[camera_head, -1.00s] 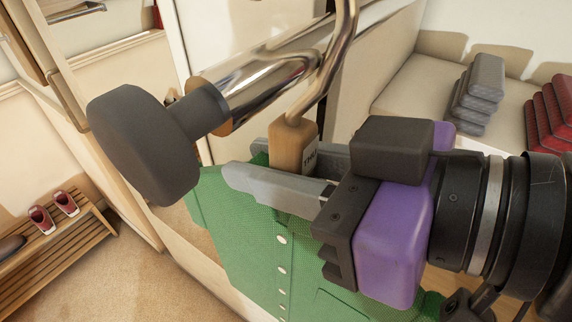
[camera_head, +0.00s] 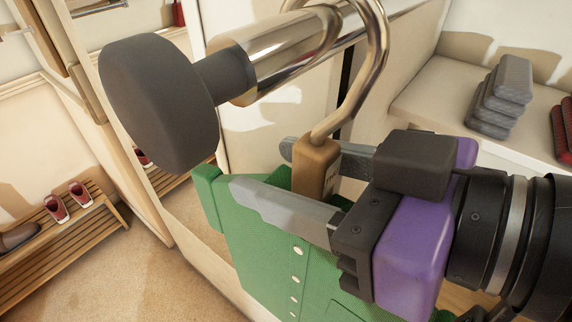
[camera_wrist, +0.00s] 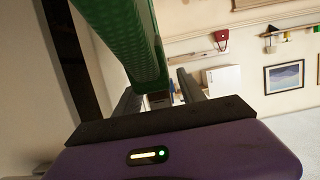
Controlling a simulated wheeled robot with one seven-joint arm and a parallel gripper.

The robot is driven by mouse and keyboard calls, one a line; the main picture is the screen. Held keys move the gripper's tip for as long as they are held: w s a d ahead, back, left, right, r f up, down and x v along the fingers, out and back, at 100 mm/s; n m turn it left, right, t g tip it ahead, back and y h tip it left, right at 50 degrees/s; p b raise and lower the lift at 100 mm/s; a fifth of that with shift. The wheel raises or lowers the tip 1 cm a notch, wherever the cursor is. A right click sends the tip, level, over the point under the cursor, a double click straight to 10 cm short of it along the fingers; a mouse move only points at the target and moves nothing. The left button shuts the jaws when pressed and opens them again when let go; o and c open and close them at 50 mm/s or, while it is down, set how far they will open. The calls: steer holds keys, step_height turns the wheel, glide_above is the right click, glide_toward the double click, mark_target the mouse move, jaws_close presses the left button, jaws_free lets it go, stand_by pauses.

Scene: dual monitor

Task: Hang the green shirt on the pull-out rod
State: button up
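The green shirt (camera_head: 262,245) hangs from a hanger with a wooden neck (camera_head: 316,172) and a shiny metal hook (camera_head: 368,75). The hook curves over the chrome pull-out rod (camera_head: 290,62), inward of its dark round end knob (camera_head: 155,100). The hook's top is partly cut off by the frame. My gripper (camera_head: 260,168) is open, with one finger on each side of the wooden neck and gaps showing. In the wrist view, the green shirt (camera_wrist: 125,40) is close above the parted fingers.
A bench with folded grey clothes (camera_head: 500,95) and red clothes (camera_head: 563,130) is at the right. A slatted wooden rack (camera_head: 60,240) with red shoes (camera_head: 68,203) stands at the lower left. Cabinet panels flank the rod.

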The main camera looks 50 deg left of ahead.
mark_target(330, 186)
steer(key=shift+d, duration=0.1)
steer(key=b+v, duration=0.1)
steer(key=v, duration=0.6)
steer(key=shift+d+r+b, duration=0.15)
steer(key=shift+d+b, duration=0.15)
steer(key=shift+w, duration=0.1)
